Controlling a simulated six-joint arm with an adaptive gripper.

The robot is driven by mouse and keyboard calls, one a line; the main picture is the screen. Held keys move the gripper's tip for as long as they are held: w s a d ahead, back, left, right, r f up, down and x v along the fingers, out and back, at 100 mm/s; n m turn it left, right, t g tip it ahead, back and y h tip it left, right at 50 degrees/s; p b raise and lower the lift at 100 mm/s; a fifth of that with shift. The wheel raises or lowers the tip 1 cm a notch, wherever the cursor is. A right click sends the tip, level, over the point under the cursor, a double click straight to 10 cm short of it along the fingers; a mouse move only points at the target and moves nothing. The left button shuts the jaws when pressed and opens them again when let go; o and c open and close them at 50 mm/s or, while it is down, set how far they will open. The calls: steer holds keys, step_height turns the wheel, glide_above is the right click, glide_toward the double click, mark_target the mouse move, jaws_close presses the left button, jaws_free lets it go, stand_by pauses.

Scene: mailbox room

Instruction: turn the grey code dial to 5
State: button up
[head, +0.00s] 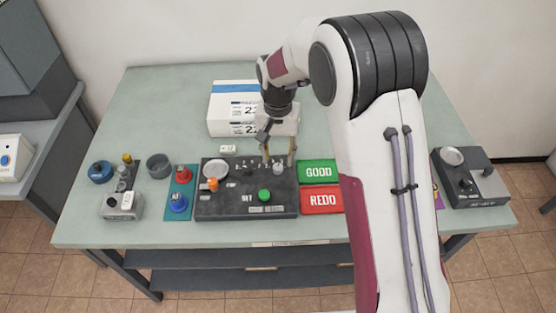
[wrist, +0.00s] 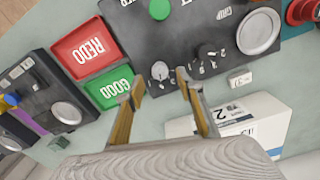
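A dark control panel (head: 235,200) lies at the middle of the table. A small light grey round dial (head: 278,168) sits near its far right corner; it also shows in the wrist view (wrist: 159,70) with a mark on its face. A darker knob (wrist: 207,55) with white marks around it is beside it; which setting either points to is too small to read. My gripper (head: 278,160) is open and empty, fingers pointing down at the panel's far edge. In the wrist view its fingertips (wrist: 160,86) are spread close to the light grey dial; contact cannot be told.
A white-and-blue box (head: 228,110) stands behind the panel, close to my gripper. Green GOOD (head: 319,171) and red REDO (head: 321,200) trays lie to the right. The panel bears an orange knob (head: 212,184) and a green button (head: 264,195).

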mark_target(278, 166)
steer(key=shift+r, duration=2.05)
steer(key=shift+n, duration=0.3)
steer(key=shift+s+d+f+n, duration=0.2)
steer(key=shift+s+f, duration=0.15)
steer(key=shift+s, duration=0.2)
steer(key=shift+s+d+f+n, duration=0.1)
steer(key=shift+s+f+n, duration=0.1)
steer(key=shift+s+f, duration=0.25)
steer(key=s+d+r+t, duration=0.2)
steer(key=s+d+r, duration=0.2)
steer(key=s, duration=0.5)
steer(key=s+d+r+t, duration=0.1)
steer(key=s+d+r, duration=0.4)
steer(key=s+r, duration=0.3)
steer(key=s+d+r+n+t, duration=0.1)
steer(key=s+d+r, duration=0.4)
steer(key=s, duration=0.5)
step_height(278, 166, up, 2)
steer(key=shift+s+r+t, duration=0.1)
steer(key=shift+s+t, duration=0.25)
steer(key=shift+t, duration=0.45)
